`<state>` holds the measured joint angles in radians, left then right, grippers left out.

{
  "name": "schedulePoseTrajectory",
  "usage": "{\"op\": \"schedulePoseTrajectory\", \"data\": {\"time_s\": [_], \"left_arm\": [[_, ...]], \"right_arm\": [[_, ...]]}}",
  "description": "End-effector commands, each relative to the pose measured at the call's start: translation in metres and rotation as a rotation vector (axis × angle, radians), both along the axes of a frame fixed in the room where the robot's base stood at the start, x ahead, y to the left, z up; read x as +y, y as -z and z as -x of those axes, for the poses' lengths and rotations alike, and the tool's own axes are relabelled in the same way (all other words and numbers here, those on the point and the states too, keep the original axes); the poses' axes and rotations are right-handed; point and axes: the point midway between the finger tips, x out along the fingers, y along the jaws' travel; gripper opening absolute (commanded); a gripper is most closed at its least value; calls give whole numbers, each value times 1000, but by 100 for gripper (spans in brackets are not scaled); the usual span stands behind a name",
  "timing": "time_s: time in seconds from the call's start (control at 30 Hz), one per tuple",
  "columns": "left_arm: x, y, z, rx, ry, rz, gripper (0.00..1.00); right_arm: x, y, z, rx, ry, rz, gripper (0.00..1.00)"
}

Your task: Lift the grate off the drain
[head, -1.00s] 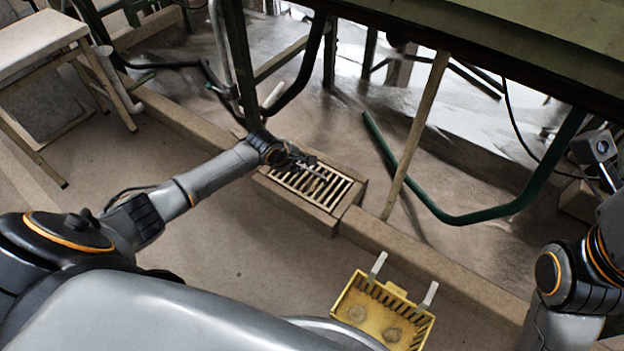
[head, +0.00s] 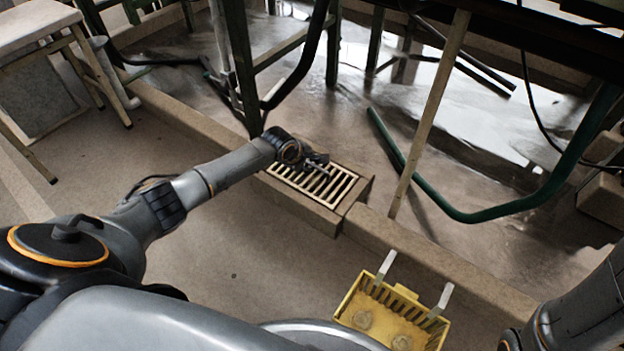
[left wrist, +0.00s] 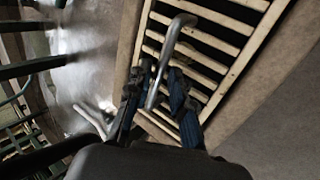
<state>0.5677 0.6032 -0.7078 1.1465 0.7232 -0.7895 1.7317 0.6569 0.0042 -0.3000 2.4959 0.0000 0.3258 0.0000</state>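The pale slatted grate (head: 305,188) lies in a raised stone surround over the drain. Dark gaps show between its bars, and it looks flat. My left gripper (head: 318,158) is over the far side of the grate. In the left wrist view, the fingers of my left gripper (left wrist: 160,85) close around a silver curved metal hook (left wrist: 168,48). Its bent end lies over the grate bars (left wrist: 195,36); I cannot tell whether it touches or catches them. My right gripper is out of view; only part of my right arm shows at the lower right.
A yellow slotted bin (head: 385,325) with two pale prongs stands on the floor near my base. A low stone kerb (head: 435,258) runs along the wet floor. A wooden pole (head: 430,115) and a green bent tube (head: 470,217) stand beyond. A stool (head: 45,30) is at upper left.

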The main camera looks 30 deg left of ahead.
Motion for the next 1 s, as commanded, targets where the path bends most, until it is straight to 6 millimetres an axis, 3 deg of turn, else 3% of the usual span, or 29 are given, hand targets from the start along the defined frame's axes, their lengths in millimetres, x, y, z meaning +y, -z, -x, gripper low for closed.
{"op": "schedulePoseTrajectory", "data": {"time_s": [0.03,0.1,0.47,0.5,0.6,1.0], "left_arm": [[0,11,-5,-1,-1,-1,22],[-1,14,-8,-1,0,0,22],[-2,16,-11,-1,1,1,22],[-2,16,-11,-1,1,1,20],[-2,16,-11,-1,1,1,0],[-2,12,-14,-9,1,2,0]], "right_arm": [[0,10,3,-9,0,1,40],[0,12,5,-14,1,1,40],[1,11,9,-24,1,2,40],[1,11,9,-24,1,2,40],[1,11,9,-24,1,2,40],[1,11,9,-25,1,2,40]]}}
